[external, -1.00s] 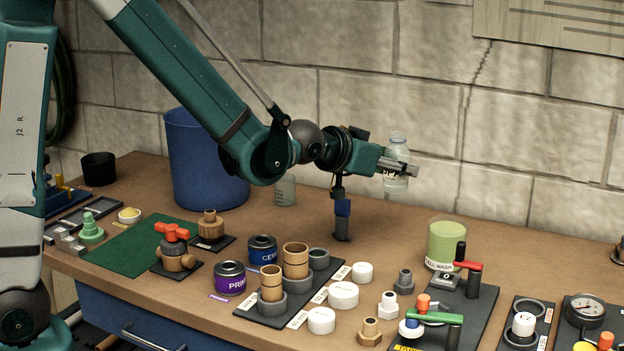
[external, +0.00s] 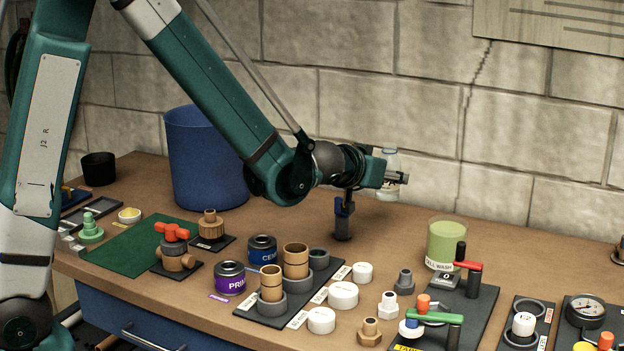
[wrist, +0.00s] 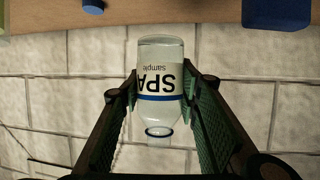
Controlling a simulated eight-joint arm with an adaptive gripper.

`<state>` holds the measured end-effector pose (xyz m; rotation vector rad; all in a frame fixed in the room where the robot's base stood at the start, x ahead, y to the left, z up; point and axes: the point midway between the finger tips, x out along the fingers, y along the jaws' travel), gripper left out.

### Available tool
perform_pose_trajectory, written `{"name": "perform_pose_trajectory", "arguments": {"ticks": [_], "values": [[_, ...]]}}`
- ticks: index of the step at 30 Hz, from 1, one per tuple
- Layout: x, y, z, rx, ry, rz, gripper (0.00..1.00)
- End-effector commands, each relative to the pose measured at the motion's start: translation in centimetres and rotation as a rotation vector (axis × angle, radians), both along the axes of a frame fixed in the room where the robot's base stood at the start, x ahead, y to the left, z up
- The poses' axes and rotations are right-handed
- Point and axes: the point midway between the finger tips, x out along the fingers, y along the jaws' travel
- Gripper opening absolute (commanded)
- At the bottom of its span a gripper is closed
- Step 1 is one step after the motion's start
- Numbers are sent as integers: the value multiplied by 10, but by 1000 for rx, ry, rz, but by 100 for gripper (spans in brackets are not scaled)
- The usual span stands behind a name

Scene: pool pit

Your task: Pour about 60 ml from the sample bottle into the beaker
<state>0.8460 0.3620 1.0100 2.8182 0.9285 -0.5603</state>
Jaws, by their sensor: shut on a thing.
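The sample bottle (external: 388,188) is clear with a white label, which reads upside down in the wrist view (wrist: 161,80). My gripper (external: 396,178) is shut on the bottle's sides, one finger pad on each side in the wrist view. The bottle looks upright, its blue-ringed neck away from the bench. It is near the back of the bench by the wall; whether its base touches the bench I cannot tell. No clear beaker shows now; my arm covers the spot where a clear vessel stood in the earlier external frame.
A blue bin (external: 205,160) stands behind my arm. A dark post with a blue top (external: 343,218) stands below my wrist. A green tub (external: 447,243) is to the right. Fittings and cans crowd the front; the bench between post and tub is clear.

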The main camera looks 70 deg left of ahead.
Motion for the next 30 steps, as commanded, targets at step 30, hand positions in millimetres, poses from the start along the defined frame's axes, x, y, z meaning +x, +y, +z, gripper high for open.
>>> {"name": "perform_pose_trajectory", "arguments": {"ticks": [30], "values": [[-47, 152, -8, 2, 1, 792, 19]]}}
